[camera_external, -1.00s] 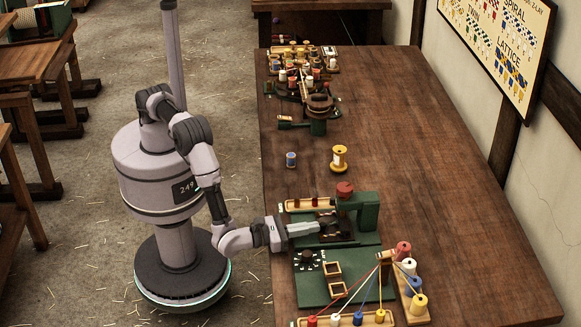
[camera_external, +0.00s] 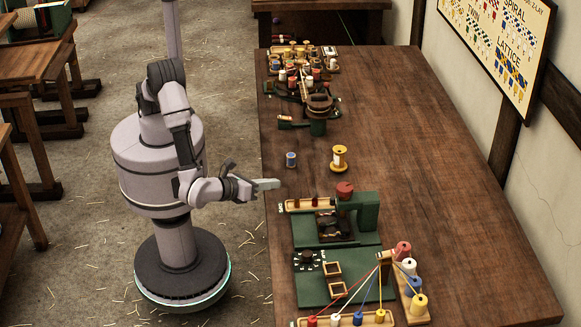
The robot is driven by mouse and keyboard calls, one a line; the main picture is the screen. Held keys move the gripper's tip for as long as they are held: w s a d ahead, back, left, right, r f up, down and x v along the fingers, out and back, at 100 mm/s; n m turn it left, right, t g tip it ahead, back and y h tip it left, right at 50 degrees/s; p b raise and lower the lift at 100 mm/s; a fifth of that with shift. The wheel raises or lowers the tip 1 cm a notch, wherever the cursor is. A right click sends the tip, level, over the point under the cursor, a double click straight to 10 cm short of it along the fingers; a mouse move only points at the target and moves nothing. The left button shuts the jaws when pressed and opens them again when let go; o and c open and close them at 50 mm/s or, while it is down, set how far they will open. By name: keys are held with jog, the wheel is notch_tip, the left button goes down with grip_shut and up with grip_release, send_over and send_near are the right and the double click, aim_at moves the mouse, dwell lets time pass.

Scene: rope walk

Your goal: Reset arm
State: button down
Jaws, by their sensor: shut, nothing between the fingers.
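My gripper (camera_external: 268,184) is at the left edge of the long wooden table (camera_external: 440,200), pointing right, with my arm drawn back and bent at the elbow. Its fingers are together and hold nothing. A green machine with a red knob (camera_external: 344,189) stands on the table just right of and below my gripper in the picture. The gripper is apart from it.
A green board (camera_external: 315,290) with a dial and a rack of threaded spools (camera_external: 408,290) is in front. The right side of the table is clear.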

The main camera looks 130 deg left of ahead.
jog(key=s+a+r+n+g+h, duration=0.1)
jog(key=s+a+r+n+h, duration=0.25)
jog(key=s+r, duration=0.35)
jog(key=s+a+r+n+g+h, duration=0.25)
jog(key=s+r+n, duration=0.25)
jog(key=s, duration=0.5)
jog(key=s+d+r+n+t+h, duration=0.2)
jog(key=s+n+t+h, duration=0.3)
jog(key=s, duration=0.6)
jog(key=shift+d+h, duration=0.3)
